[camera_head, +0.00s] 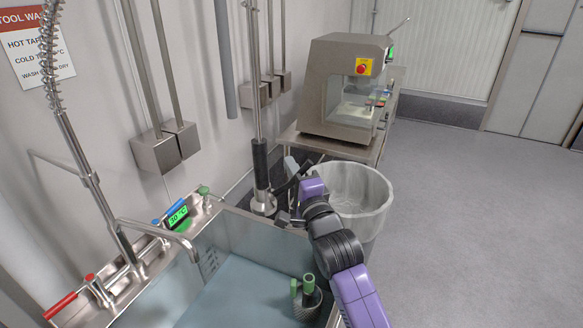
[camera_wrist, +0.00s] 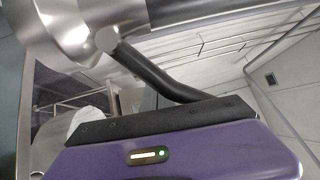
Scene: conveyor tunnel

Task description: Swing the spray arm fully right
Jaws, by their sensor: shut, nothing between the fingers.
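The spray arm's hanging part is a steel tube with a black grip (camera_head: 260,162) and a flared metal head (camera_head: 263,206), over the sink's far end. The spring hose and riser (camera_head: 75,135) stand at the left. My gripper (camera_head: 284,192) is shut and empty, just right of the spray head; whether it touches it I cannot tell. In the wrist view the shiny metal head (camera_wrist: 65,30) fills the upper left, close to my gripper. A bent black bar runs toward it, but I cannot tell whether this is a finger or a lever.
A lined white bin (camera_head: 352,190) stands just beyond my wrist. A grey machine (camera_head: 340,90) stands on a bench behind. The floor at right is clear.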

